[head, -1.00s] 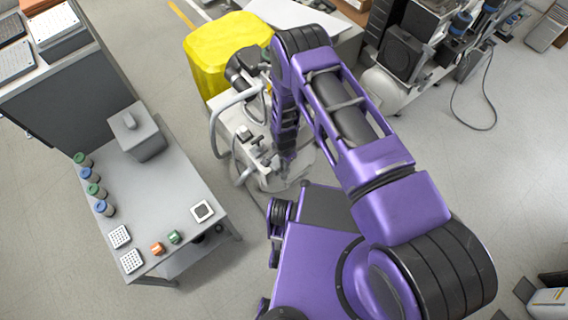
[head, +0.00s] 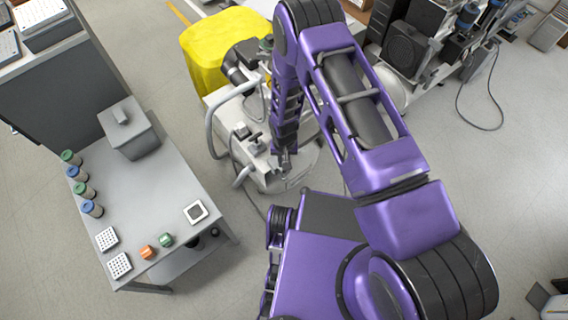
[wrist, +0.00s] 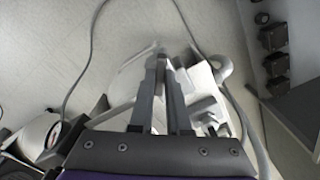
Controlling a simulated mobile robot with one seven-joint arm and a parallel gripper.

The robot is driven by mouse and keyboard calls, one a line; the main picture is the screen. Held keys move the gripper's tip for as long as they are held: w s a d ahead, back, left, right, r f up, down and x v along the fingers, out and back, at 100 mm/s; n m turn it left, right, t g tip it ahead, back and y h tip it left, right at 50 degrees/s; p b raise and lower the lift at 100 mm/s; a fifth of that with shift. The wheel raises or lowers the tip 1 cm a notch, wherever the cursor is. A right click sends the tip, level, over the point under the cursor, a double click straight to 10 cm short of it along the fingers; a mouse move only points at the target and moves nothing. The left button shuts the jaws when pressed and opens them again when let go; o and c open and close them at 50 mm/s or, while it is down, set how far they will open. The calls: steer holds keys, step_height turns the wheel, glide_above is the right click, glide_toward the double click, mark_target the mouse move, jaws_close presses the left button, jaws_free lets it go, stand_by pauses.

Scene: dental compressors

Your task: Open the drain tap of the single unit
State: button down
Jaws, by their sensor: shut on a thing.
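The single unit (head: 243,133) is a pale compressor with a white tank and a curved grey handle, standing on the floor left of my arm in the head view. It also shows in the wrist view (wrist: 202,78), beyond and right of the fingers. My gripper (head: 286,170) points down at the near end of its tank. In the wrist view my gripper (wrist: 162,62) has its two grey fingers close together at the tips, shut on a small part at the tank end, which looks like the drain tap. The tap is mostly hidden by the fingertips, so its handle angle cannot be told.
A grey table (head: 150,205) with a lidded box (head: 130,130), jars and small blocks stands at left. A yellow-covered thing (head: 208,62) is behind the unit. Another compressor (head: 410,45) stands at back right, its cable on the floor.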

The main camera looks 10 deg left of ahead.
steer(key=n+b, duration=0.1)
steer(key=n, duration=0.2)
steer(key=shift+n, duration=2.1)
steer(key=c, duration=0.9)
jaws_free()
step_height(320, 180, up, 18)
steer(key=p, duration=0.2)
steer(key=shift+f+p, duration=0.25)
steer(key=shift+p, duration=0.1)
